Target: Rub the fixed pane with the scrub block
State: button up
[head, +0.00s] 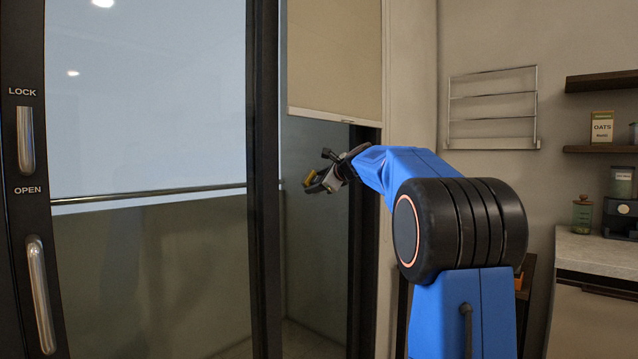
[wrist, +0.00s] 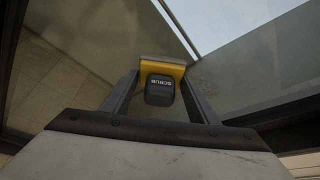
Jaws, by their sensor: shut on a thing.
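The scrub block has a dark grip marked SCRUB and a yellow layer with a pale edge. It sits between my fingers in the wrist view (wrist: 160,90), and a bit of its yellow shows in the head view (head: 309,178). My gripper (head: 325,180) is shut on the block, extended ahead to the left. It is in front of the narrow right-hand pane (head: 314,245), which shows no handle and looks like the fixed one. I cannot tell whether the block touches the glass.
A beige blind (head: 335,60) covers the pane's upper part. To the left stands a framed glass door with LOCK and OPEN labels, handles (head: 42,295) and a horizontal bar (head: 150,194). A wall rack (head: 493,108), shelves and a counter (head: 598,252) are at right.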

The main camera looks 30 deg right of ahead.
aim_at(307, 177)
jog(key=shift+s+a, duration=0.3)
jog(key=shift+a, duration=0.4)
jog(key=shift+s+a, duration=0.3)
jog(key=shift+a, duration=0.4)
jog(key=shift+w+r, duration=0.15)
jog(key=shift+r, duration=1)
jog(key=w+d, duration=0.2)
jog(key=d, duration=0.5)
jog(key=w+d, duration=0.3)
jog(key=d, duration=0.5)
jog(key=shift+w, duration=0.2)
jog(key=shift+s, duration=0.1)
jog(key=shift+s+d, duration=0.35)
jog(key=shift+s, duration=0.55)
jog(key=shift+s+d, duration=0.35)
jog(key=shift+s, duration=0.55)
jog(key=shift+s+d, duration=0.35)
jog(key=shift+s, duration=0.55)
jog(key=shift+s, duration=0.1)
